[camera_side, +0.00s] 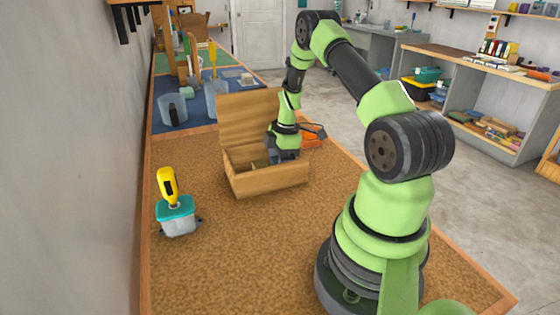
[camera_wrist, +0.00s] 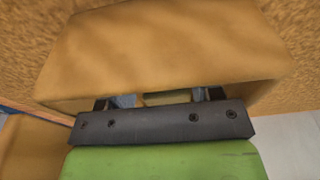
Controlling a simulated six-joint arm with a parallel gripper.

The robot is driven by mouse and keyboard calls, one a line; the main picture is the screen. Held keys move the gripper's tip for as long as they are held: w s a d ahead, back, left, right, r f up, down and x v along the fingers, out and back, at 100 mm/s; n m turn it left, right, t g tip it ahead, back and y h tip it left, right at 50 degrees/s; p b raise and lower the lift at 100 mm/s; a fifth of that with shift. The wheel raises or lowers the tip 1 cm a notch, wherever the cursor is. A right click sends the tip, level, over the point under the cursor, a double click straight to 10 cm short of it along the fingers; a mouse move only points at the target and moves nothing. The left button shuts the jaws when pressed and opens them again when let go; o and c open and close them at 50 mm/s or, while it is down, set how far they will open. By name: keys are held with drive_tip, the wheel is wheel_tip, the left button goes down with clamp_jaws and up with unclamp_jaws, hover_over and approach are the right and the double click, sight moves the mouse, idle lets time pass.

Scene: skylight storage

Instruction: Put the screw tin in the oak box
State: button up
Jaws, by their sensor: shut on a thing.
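The oak box (camera_side: 268,187) stands on the brown work surface with its lid (camera_side: 248,118) raised at the back. In the wrist view a broad oak panel (camera_wrist: 170,45) fills the upper middle. My gripper (camera_side: 284,158) reaches down into the open box, its fingers largely hidden behind the front and right walls. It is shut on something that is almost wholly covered. Only small grey-blue and olive patches show between the fingers in the wrist view. The held thing fits the screw tin, but its shape cannot be made out.
A clear tub with a teal lid (camera_side: 176,207) and a yellow-and-black tool (camera_side: 167,185) above it stand at the left. An orange item (camera_side: 312,138) lies behind the box at right. A blue mat (camera_side: 200,108) with containers lies farther back. The front surface is clear.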

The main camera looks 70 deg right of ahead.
drive_tip(key=shift+f, duration=0.1)
drive_tip(key=o, duration=1)
drive_tip(key=shift+c, duration=0.2)
wheel_tip(320, 180, up, 12)
drive_tip(key=s+d, duration=0.1)
drive_tip(key=w+a+r+m+t, duration=0.1)
drive_tip(key=w+a+r+m, duration=0.1)
drive_tip(key=a+r, duration=0.55)
drive_tip(key=a+r+m+t+h, duration=0.1)
drive_tip(key=a+r+m, duration=0.2)
drive_tip(key=a+r, duration=0.35)
drive_tip(key=s+a+r+m+t+y, duration=0.1)
drive_tip(key=s+a+r+m+t, duration=0.2)
drive_tip(key=s+a+m, duration=0.5)
drive_tip(key=s+a+t, duration=0.1)
drive_tip(key=s+a, duration=0.4)
drive_tip(key=a, duration=0.1)
drive_tip(key=shift+r+y, duration=0.4)
